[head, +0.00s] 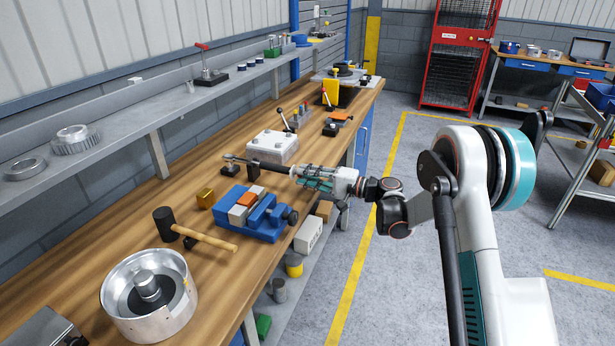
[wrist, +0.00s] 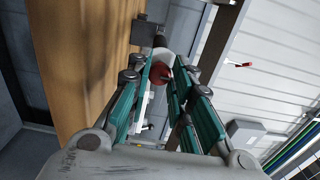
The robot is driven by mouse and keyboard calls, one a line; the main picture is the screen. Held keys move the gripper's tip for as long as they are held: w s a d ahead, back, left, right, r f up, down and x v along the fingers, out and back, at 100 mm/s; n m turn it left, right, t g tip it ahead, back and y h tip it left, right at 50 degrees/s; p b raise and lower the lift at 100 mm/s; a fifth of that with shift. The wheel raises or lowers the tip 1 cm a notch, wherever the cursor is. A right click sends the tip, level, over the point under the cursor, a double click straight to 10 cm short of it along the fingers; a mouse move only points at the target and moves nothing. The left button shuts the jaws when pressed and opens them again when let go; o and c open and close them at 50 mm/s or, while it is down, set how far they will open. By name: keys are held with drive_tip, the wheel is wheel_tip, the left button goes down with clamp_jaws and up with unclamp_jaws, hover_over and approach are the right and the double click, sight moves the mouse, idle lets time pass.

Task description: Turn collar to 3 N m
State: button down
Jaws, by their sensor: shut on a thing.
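A wrench-like tool (head: 268,165) with a dark shaft lies level above the bench, carried by a small black stand (head: 254,172). Its narrow metal head points left, away from my gripper (head: 297,173). My gripper is shut on the near end of the tool, in line with its shaft. In the wrist view, a red and pale round end (wrist: 160,73) sits between the fingers of my gripper (wrist: 165,78), and a grey block (wrist: 147,34) shows beyond. The collar cannot be told apart from the rest of this end, and no scale marks can be read.
A blue vise (head: 262,222) stands just in front of the tool, and a white plate block (head: 272,147) stands close behind it. A mallet (head: 205,238) and a round metal housing (head: 149,296) lie nearer. The wall shelf (head: 110,120) runs behind the bench.

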idle(0.3)
drive_tip(key=c, duration=1.4)
unclamp_jaws()
drive_tip(key=shift+c, duration=0.2)
drive_tip(key=shift+d, duration=0.1)
drive_tip(key=v, duration=1.1)
drive_tip(key=shift+s+d, duration=0.15)
drive_tip(key=shift+d, duration=0.25)
